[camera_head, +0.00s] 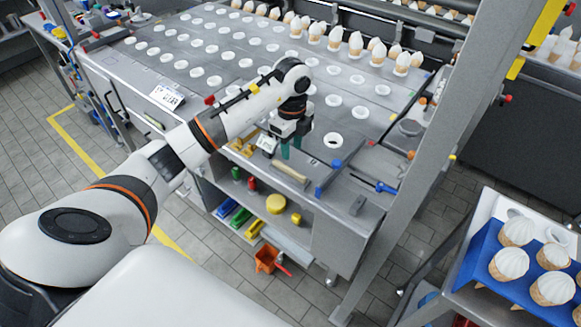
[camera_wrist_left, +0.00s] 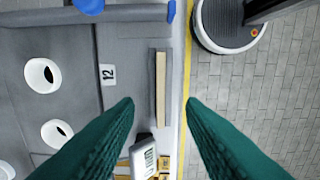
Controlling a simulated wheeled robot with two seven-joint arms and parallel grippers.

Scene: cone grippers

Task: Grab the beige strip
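The beige strip (camera_head: 289,172) lies on the near edge of the grey metal table, in front of and below my left gripper in the head view. In the left wrist view the strip (camera_wrist_left: 160,88) is long and narrow, beside a grey bar and near the yellow-lined table edge. My left gripper (camera_head: 290,152) has green fingers pointing down above the table edge. In the left wrist view the fingers (camera_wrist_left: 160,103) are spread wide with nothing between them, and the strip shows in the gap beyond. My right gripper is in neither view.
A small device with a screen (camera_wrist_left: 144,157) and yellow blocks (camera_wrist_left: 163,163) lie close to the strip's end. White ring holders (camera_head: 333,140) dot the table (camera_head: 230,105). A blue-handled tool (camera_head: 372,185) lies to the right. Shelves with coloured items sit below.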

